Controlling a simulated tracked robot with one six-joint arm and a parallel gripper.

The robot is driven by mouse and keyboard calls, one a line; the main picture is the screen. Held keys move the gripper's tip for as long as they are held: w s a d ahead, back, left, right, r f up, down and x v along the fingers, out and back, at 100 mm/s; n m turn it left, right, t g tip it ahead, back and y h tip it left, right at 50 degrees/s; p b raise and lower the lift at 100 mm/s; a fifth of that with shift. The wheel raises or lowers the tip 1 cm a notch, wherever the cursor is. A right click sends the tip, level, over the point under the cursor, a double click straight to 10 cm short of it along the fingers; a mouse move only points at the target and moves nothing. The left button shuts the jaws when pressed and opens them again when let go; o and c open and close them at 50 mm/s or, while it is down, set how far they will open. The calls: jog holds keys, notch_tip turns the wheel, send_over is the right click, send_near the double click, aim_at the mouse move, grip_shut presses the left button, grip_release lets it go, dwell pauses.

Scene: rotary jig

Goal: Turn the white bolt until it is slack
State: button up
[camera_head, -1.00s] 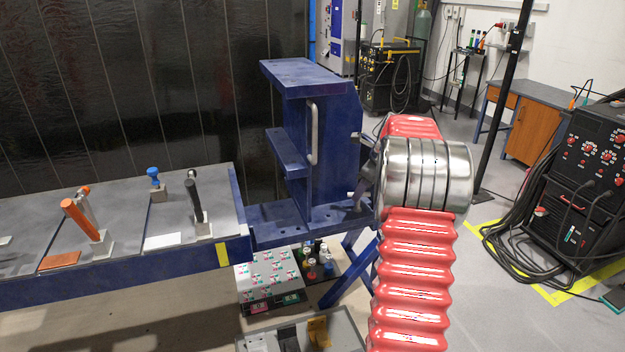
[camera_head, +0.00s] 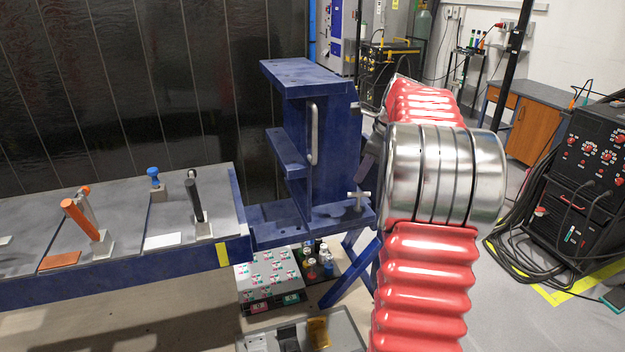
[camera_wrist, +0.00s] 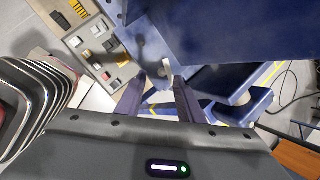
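The white bolt (camera_head: 359,201), with a cross-shaped handle, sticks out low on the right side of the blue jig (camera_head: 310,85). My gripper (camera_wrist: 160,82) is open in the wrist view, its two dark fingers apart with nothing clamped between them. A small pale piece (camera_wrist: 167,69) shows just beyond the fingertips; it may be the bolt, but I cannot tell. In the head view my silver and red arm hides most of the gripper. A part of it shows just above and right of the bolt, apparently apart from it.
A blue-edged bench (camera_head: 120,263) with levers, one orange-handled (camera_head: 80,219), stands left of the jig. Below are a grey box (camera_head: 268,278) and a tray (camera_head: 345,338). A black welding unit (camera_head: 590,165) with cables stands at the right. Some floor is open between.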

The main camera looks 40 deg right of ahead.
jog(key=s+a+r+n, duration=0.1)
jog(key=a+n, duration=0.3)
jog(key=a, duration=0.5)
jog(key=a+r+n, duration=0.3)
jog(key=a+n, duration=0.2)
jog(key=a, duration=0.4)
jog(key=shift+s+a, duration=0.4)
jog(key=s+a+n, duration=0.4)
jog(key=a+n, duration=0.1)
jog(key=a, duration=0.3)
jog(key=s+a+n, duration=0.5)
jog(key=a, duration=0.3)
jog(key=s+a+f+n, duration=0.7)
jog(key=s+a+n, duration=0.2)
jog(key=s+n, duration=0.2)
jog(key=shift+s+a+t+y, duration=0.25)
jog(key=shift+t+y, duration=0.05)
jog(key=shift+c, duration=0.4)
